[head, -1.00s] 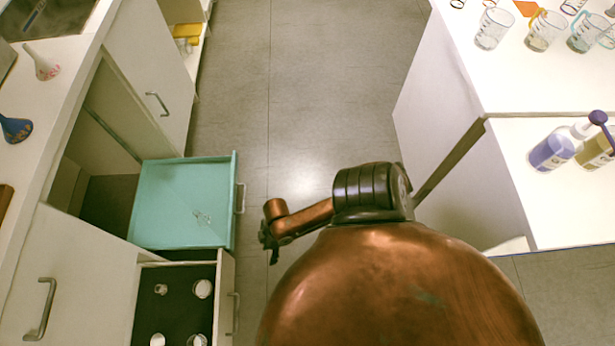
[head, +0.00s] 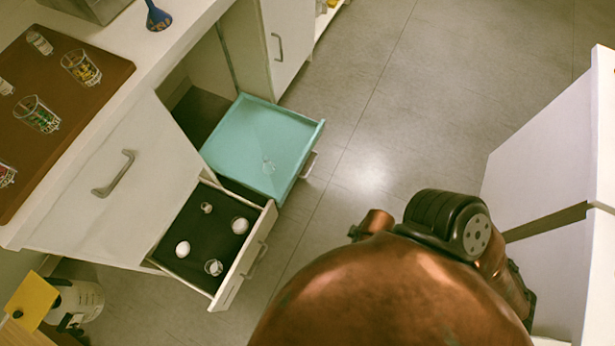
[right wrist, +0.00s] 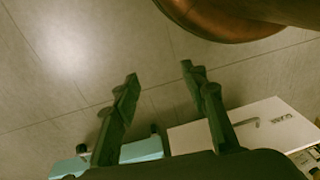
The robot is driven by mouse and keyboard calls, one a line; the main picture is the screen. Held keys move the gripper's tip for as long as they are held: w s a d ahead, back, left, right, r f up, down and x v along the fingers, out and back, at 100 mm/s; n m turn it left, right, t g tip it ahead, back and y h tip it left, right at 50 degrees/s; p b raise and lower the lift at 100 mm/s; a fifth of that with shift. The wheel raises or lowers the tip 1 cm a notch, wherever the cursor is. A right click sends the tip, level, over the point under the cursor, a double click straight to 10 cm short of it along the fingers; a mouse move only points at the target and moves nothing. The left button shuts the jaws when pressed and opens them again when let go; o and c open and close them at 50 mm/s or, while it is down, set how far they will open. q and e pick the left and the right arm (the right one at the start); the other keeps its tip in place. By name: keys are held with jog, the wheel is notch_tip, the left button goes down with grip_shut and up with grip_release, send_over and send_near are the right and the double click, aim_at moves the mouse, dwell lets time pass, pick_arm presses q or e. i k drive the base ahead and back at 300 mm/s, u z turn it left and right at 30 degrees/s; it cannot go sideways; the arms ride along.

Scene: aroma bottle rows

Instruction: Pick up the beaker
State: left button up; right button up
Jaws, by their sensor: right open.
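Several clear glass beakers with markings stand on a brown board (head: 75,60) on the left counter in the head view. One beaker (head: 37,114) has green contents, and another beaker (head: 81,68) has yellowish contents. A further vessel at the left edge is cut off by the frame. I cannot tell which one is the task's beaker. My right gripper (right wrist: 160,73) is open and empty over bare floor in the right wrist view. No beaker shows between its fingers. My left gripper is in neither view.
A teal drawer (head: 262,125) stands open with a small clear item inside. Below it, an open dark-bottomed drawer (head: 196,222) holds several small, mostly white items. A blue funnel (head: 157,17) is on the counter. A white cabinet (head: 545,165) stands at right. Floor between is clear.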

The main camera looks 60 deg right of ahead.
aim_at(209, 266)
jog(key=z, duration=1.7)
jog(key=k, duration=0.8)
jog(key=u, duration=1.35)
